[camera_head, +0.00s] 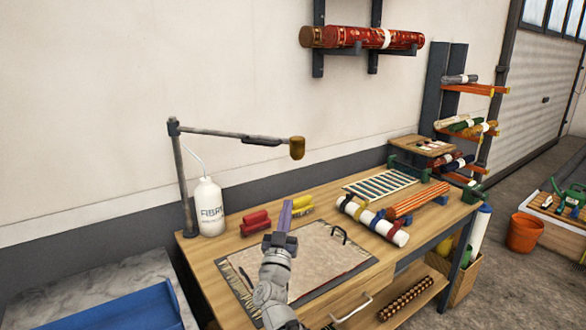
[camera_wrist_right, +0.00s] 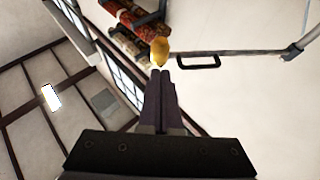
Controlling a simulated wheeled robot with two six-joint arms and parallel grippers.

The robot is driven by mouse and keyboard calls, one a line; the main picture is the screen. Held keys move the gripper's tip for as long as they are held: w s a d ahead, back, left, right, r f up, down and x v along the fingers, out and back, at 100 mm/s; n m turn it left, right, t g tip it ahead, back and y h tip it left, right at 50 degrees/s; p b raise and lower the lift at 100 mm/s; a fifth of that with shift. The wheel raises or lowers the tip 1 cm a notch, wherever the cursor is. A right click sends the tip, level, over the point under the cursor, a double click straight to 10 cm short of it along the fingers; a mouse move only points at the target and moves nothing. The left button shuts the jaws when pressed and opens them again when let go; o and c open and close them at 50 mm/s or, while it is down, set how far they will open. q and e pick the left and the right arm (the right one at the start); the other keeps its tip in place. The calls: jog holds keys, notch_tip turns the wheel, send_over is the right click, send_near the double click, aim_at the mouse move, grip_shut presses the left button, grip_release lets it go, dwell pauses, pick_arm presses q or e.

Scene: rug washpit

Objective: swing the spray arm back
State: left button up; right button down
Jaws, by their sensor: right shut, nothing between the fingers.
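The spray arm (camera_head: 220,134) is a thin grey bar on an upright post (camera_head: 184,180) at the bench's back left corner. It reaches right over the bench and ends in a brownish-yellow head (camera_head: 297,148). My right gripper (camera_head: 286,206) is shut and empty, pointing up below that head, with a visible gap in the head view. In the right wrist view the yellow head (camera_wrist_right: 160,51) shows just beyond my shut fingertips (camera_wrist_right: 160,73). A dark handle loop (camera_wrist_right: 198,62) sits on the bar beside it. My left gripper is not in view.
A white bottle (camera_head: 208,207) stands by the post. Red rolls (camera_head: 255,222), a board with a rug piece (camera_head: 310,262), a white roll with straps (camera_head: 372,220) and a slatted rack (camera_head: 381,184) lie on the bench (camera_head: 330,182). Wrapped rugs (camera_head: 370,38) rest on wall brackets above.

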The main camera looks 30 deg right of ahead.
aim_at(296, 159)
jog(key=p+x, duration=0.6)
jog(key=x, duration=0.8)
jog(key=shift+a+p, duration=0.1)
jog(key=shift+p, duration=0.2)
